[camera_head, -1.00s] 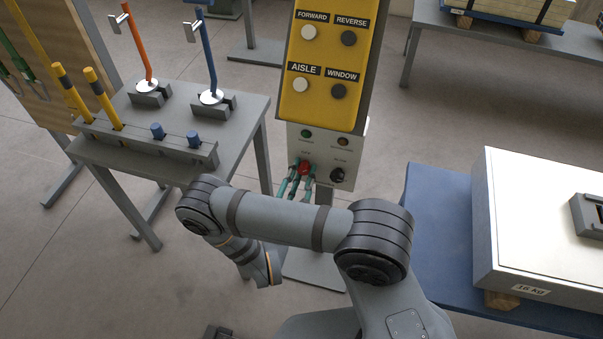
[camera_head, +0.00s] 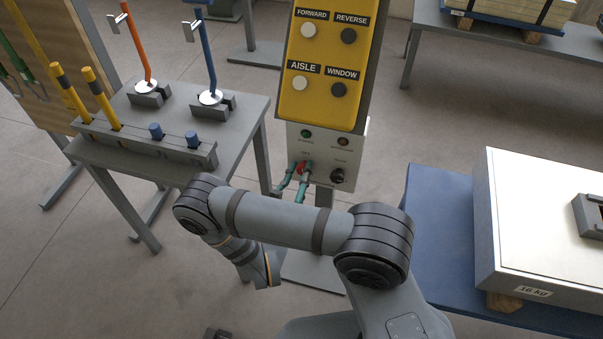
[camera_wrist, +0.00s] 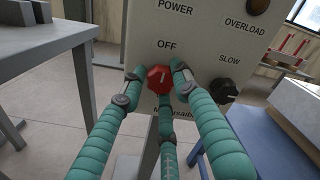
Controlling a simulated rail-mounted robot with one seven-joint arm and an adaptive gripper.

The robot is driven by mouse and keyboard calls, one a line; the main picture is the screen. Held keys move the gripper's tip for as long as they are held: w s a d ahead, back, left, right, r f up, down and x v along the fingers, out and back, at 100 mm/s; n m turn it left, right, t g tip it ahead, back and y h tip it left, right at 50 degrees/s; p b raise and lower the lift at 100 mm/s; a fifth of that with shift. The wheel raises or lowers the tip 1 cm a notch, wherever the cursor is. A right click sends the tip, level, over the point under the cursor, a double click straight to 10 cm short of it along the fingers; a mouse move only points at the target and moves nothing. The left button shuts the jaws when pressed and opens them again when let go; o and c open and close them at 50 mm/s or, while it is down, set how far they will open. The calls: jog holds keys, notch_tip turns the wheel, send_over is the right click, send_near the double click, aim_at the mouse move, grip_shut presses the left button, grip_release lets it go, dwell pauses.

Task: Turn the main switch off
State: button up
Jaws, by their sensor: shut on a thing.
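The main switch is a red knob (camera_head: 302,167) low on the white panel under the yellow board. In the wrist view the red knob (camera_wrist: 159,79) sits below the word OFF, and a pale mark on its face stands nearly upright, leaning slightly right. My gripper (camera_wrist: 157,86) has three teal fingers closed around the knob, at its left, right and underside. The gripper (camera_head: 298,178) also shows in the head view, its fingers reaching the knob from below. The label under the knob is partly hidden by the fingers.
A black SLOW knob (camera_wrist: 223,90) is close to the right finger; an amber OVERLOAD lamp (camera_wrist: 258,5) is above it. A grey tool table (camera_head: 235,118) stands left of the panel. A blue table (camera_head: 428,215) with a white case (camera_head: 535,215) stands right.

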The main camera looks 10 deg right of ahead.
jog(key=shift+a+r+n, duration=0.2)
jog(key=shift+r+n, duration=0.05)
jog(key=shift+n, duration=0.05)
jog(key=o, duration=1.1)
jog(key=shift+c, duration=0.2)
jog(key=shift+o, duration=0.3)
jog(key=shift+f, duration=0.15)
jog(key=v, duration=1.2)
jog(key=shift+d, duration=0.1)
